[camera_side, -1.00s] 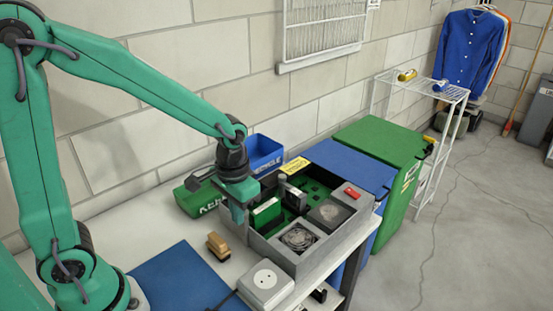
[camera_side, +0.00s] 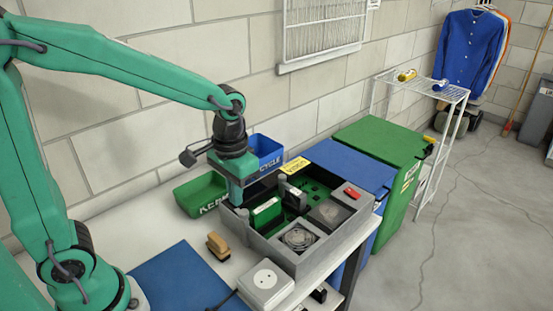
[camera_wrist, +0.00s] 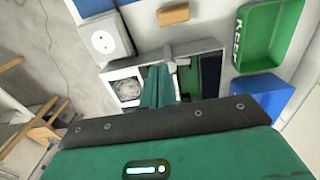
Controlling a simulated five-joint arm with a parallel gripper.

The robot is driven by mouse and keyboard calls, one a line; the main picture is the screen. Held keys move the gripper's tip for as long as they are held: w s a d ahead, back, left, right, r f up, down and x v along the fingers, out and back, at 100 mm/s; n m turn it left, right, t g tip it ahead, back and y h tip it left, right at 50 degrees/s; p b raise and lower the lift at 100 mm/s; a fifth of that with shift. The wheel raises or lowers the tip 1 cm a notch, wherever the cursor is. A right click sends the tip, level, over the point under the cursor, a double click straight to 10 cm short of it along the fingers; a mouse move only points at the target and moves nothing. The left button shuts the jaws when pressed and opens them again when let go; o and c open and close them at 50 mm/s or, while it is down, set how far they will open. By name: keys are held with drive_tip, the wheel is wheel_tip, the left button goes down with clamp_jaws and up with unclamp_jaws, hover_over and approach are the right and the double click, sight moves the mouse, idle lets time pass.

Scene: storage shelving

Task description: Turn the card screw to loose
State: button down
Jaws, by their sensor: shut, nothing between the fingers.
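My gripper (camera_side: 235,196) is shut and empty, pointing down above the left corner of the open grey case (camera_side: 312,262). In the wrist view my gripper (camera_wrist: 160,75) also shows, its fingers together, covering part of the case. A green card (camera_side: 266,213) stands upright inside the case, close to the right of the fingers. A small grey fitting (camera_wrist: 181,62) by the case's edge shows beside the fingertips in the wrist view; it may be the card screw. I cannot tell its turn position or whether the fingers touch it.
The case also holds a round fan (camera_side: 299,238) and a red part (camera_side: 352,192). A green KEEP tray (camera_side: 200,193) and a blue recycle bin (camera_side: 266,150) stand behind. A wooden-topped brush (camera_side: 217,245), a white socket box (camera_side: 265,284) and a blue mat (camera_side: 185,278) lie in front.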

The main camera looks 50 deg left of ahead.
sight(241, 212)
drive_tip(key=shift+w+a+r, duration=0.1)
drive_tip(key=shift+a+r, duration=0.4)
drive_tip(key=shift+a, duration=0.2)
drive_tip(key=shift+f, duration=0.2)
wheel_tip(241, 212, down, 7)
drive_tip(key=shift+r, duration=0.2)
idle(0.3)
drive_tip(key=shift+w+d, duration=0.15)
drive_tip(key=shift+w, duration=0.2)
idle(1.1)
drive_tip(key=shift+s, duration=0.45)
